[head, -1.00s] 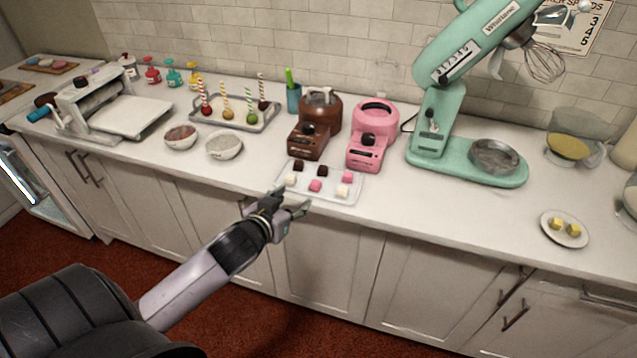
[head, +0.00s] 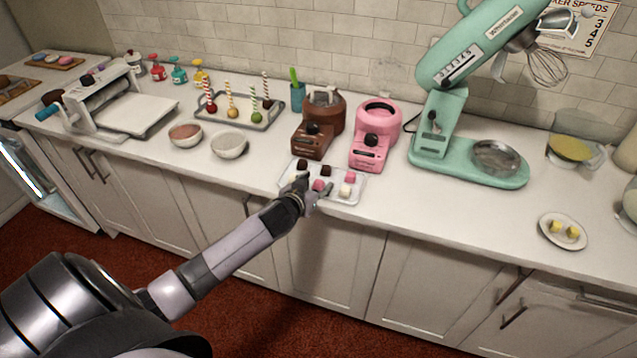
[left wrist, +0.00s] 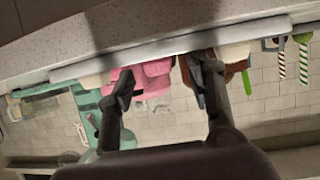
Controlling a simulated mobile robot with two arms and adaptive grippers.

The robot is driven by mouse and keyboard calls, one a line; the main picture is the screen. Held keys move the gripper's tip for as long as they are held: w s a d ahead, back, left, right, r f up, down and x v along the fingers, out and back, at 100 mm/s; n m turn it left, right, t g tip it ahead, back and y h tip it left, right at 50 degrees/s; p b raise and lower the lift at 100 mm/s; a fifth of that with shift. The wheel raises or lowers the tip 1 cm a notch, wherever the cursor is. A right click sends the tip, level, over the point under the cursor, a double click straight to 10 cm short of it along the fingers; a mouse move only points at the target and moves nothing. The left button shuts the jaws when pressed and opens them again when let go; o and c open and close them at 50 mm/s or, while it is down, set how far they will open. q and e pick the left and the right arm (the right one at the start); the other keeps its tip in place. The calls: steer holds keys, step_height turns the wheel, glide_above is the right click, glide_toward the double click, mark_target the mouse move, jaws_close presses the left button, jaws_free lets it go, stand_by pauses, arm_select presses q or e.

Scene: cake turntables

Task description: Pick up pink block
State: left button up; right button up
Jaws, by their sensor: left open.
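One pink block (head: 319,185) lies in the front row of the light tray (head: 357,201). Another pink block (head: 351,178) lies in the back row at the right. My left gripper (head: 315,188) is open over the tray's front edge, its fingers around or just beside the front pink block; I cannot tell if they touch it. In the left wrist view the picture is upside down. The open fingers (left wrist: 163,67) stand apart at the tray's edge, with pink shapes between them that I cannot separate clearly. My right gripper is not in view.
Dark blocks (head: 302,164) and a white block (head: 345,190) share the tray. Behind it stand a brown machine (head: 312,141) and a pink machine (head: 368,152). A green mixer (head: 440,125) is at the right. The counter front right of the tray is clear.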

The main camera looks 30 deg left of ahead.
arm_select(q)
steer(key=shift+w+f, duration=0.2)
steer(key=shift+c, duration=0.5)
steer(key=shift+s+f, duration=0.15)
steer(key=c, duration=0.9)
steer(key=shift+r, duration=0.6)
steer(key=r+b, duration=0.1)
steer(key=r, duration=1.8)
steer(key=shift+w+r, duration=0.1)
steer(key=shift+w, duration=0.1)
